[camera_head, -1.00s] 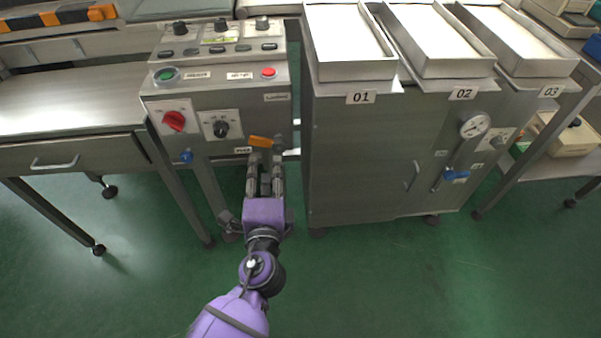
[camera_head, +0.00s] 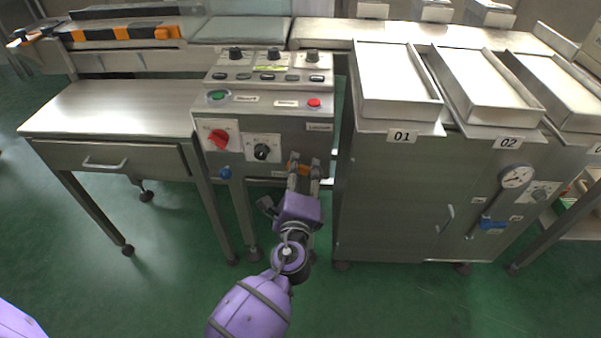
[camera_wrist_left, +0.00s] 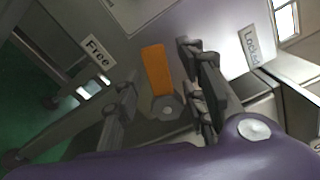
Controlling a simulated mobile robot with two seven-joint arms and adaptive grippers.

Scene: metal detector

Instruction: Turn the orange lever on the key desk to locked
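The orange lever (camera_wrist_left: 155,70) is on the front of the key desk (camera_head: 300,138). In the left wrist view it rises from its grey hub (camera_wrist_left: 167,108), between the Free label (camera_wrist_left: 96,50) and the Locked label (camera_wrist_left: 250,48). My left gripper (camera_head: 304,168) is at the lever, which it partly hides in the head view. In the left wrist view the gripper (camera_wrist_left: 160,80) is open, one finger on each side of the lever. A gap shows on both sides; contact is not clear. My right gripper is not in view.
A red knob (camera_head: 219,139), a black dial (camera_head: 262,151) and a blue knob (camera_head: 224,172) are left of the lever. A steel cabinet (camera_head: 385,200) with trays stands close on the right. A side table (camera_head: 110,110) is on the left. The green floor in front is clear.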

